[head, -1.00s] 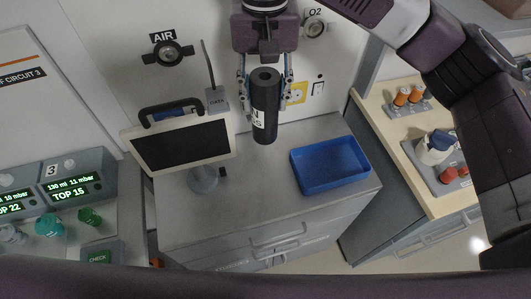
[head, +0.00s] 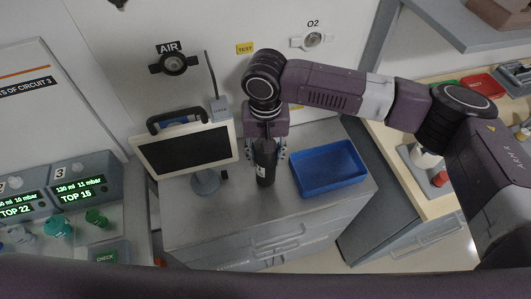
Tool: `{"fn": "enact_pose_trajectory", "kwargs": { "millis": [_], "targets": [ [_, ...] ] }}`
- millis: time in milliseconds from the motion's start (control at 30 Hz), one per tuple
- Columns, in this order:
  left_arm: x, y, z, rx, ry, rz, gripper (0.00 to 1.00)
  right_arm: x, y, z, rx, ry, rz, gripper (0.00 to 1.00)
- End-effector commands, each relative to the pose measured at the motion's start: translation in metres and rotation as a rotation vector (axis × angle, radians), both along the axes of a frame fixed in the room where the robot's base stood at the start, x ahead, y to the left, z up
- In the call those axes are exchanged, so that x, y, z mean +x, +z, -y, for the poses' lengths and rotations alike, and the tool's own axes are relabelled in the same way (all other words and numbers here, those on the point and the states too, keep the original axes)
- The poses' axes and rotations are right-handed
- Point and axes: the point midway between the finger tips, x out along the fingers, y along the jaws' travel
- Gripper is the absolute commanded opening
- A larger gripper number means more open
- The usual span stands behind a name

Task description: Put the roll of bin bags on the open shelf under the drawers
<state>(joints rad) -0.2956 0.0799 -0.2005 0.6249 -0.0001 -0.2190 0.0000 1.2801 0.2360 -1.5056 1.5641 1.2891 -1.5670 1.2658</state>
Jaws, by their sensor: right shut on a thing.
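The roll of bin bags (head: 265,165) is a black upright cylinder with a pale label, in the head view just right of the monitor. My right gripper (head: 266,152) points down and is shut on the roll's upper part, one finger on each side. The roll is low over the grey drawer cabinet (head: 230,217); I cannot tell whether it touches the top. The drawer fronts (head: 283,243) show below, partly foreshortened. The open shelf under the drawers is not clearly visible. My left gripper is not in view.
A monitor (head: 185,150) on a stand is left of the roll, and a blue tray (head: 329,168) is right of it. Ventilator units (head: 82,183) stand at the left. A wood-topped counter (head: 408,180) with bottles is at the right.

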Motion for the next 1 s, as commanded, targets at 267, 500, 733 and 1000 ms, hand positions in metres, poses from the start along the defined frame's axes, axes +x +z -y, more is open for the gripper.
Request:
{"fn": "enact_pose_trajectory", "kwargs": {
  "millis": [267,500,733,1000],
  "targets": [
    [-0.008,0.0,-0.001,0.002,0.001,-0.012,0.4,0.0,-0.001,-0.001,0.002,0.001,0.001,0.09],
    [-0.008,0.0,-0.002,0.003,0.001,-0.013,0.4,0.0,-0.003,0.0,0.001,0.001,0.0,0.54],
    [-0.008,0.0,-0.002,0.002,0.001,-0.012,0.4,0.0,-0.003,0.0,0.001,0.001,0.0,0.56],
    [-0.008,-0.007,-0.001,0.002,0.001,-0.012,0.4,0.001,0.016,-0.001,0.003,0.0,0.003,0.56]
  ]
}}
